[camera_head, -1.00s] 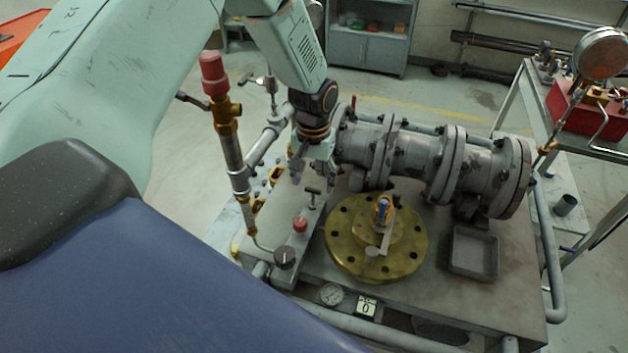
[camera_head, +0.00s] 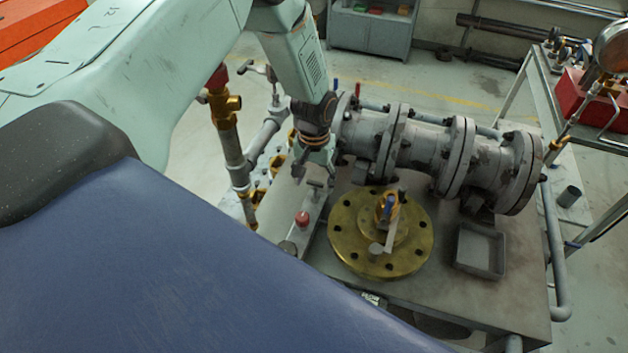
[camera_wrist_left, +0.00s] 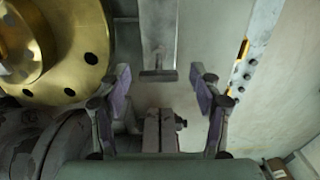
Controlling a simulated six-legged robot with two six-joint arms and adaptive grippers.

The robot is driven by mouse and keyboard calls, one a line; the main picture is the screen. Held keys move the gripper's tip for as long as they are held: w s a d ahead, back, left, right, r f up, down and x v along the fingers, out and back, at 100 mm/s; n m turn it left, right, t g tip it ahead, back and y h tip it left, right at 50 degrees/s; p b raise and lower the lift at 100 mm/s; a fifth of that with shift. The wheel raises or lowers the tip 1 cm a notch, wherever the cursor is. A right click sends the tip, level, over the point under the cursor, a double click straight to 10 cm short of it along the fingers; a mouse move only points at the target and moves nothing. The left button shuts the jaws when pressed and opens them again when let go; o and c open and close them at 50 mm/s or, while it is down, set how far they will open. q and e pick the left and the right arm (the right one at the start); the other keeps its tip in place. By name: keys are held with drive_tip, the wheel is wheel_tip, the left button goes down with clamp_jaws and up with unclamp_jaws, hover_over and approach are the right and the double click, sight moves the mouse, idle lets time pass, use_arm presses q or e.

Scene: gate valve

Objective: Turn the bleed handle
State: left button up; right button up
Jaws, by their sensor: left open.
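A small dark T-shaped handle (camera_head: 316,184), which looks like the bleed handle, stands upright on a grey bar-shaped block (camera_head: 310,208) left of the brass flange. My left gripper (camera_head: 315,171) is pointed down just behind it, with its fingers spread. In the left wrist view the T-handle's crossbar (camera_wrist_left: 158,75) shows between the two open fingers (camera_wrist_left: 162,82), nearer the left one, with visible gaps on both sides. Nothing is held. The right gripper is in neither view.
A grey flanged valve body (camera_head: 420,150) lies right of my gripper. A round brass flange (camera_head: 345,240) and a grey tray (camera_head: 480,250) are on the bench. A red knob (camera_head: 302,218) sits in front of the T-handle. A vertical pipe (camera_head: 230,150) stands at left.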

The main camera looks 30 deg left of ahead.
use_arm(q)
drive_tip(key=shift+w+d+f, duration=0.1)
drive_tip(key=shift+w+f, duration=0.2)
drive_tip(key=shift+f, duration=0.45)
drive_tip(key=shift+s+r, duration=0.1)
drive_tip(key=shift+s, duration=0.15)
drive_tip(key=shift+c, duration=1.4)
drive_tip(key=shift+w, duration=0.2)
drive_tip(key=c, duration=0.9)
